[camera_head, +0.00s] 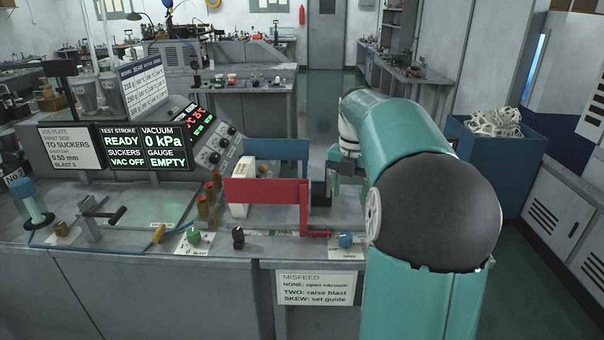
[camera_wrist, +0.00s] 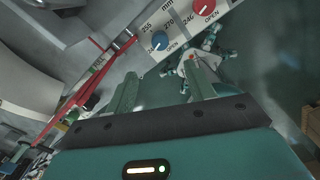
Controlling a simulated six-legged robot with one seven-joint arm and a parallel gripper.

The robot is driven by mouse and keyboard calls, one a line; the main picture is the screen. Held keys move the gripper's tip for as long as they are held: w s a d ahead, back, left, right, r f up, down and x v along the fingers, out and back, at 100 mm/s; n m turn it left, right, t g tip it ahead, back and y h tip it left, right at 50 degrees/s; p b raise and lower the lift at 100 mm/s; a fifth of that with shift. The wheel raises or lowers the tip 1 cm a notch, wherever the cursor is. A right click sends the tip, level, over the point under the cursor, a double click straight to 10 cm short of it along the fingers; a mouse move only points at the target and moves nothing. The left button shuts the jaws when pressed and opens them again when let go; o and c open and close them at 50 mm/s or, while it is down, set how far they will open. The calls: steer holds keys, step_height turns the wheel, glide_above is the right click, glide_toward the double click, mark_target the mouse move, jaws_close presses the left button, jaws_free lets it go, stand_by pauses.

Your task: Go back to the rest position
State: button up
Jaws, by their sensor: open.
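My gripper (camera_wrist: 163,82) is open, with its two fingers apart and nothing held between them in the wrist view. In the head view my gripper (camera_head: 346,170) is partly hidden by my teal arm. It is above the bench's right end, behind and right of the red plate. A blue knob (camera_head: 345,241) sits on the bench front marked OPEN. The wrist view shows this blue knob (camera_wrist: 160,41) and a red knob (camera_wrist: 206,8) on white dial plates beyond the fingertips.
A red plate (camera_head: 262,191) and a blue plate (camera_head: 290,150) stand upright on the bench. The display (camera_head: 144,147) reads READY, VAC OFF, 0 kPa, EMPTY. A blue bin (camera_head: 505,160) with pale pieces stands at right. Open floor (camera_head: 330,85) lies behind the bench.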

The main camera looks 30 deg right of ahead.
steer(key=s+a+r+m+t, duration=0.1)
steer(key=s+a+r+m, duration=0.1)
steer(key=a+m, duration=0.65)
steer(key=s+a+f+m+t, duration=0.2)
steer(key=s+a+m, duration=0.5)
steer(key=a, duration=0.4)
steer(key=s+a+f+m+t, duration=0.2)
steer(key=s+a+m, duration=0.5)
steer(key=a, duration=0.4)
steer(key=shift+s+a+f+m+t, duration=0.2)
steer(key=shift+a+f+m+t, duration=0.1)
steer(key=shift+f+m, duration=0.35)
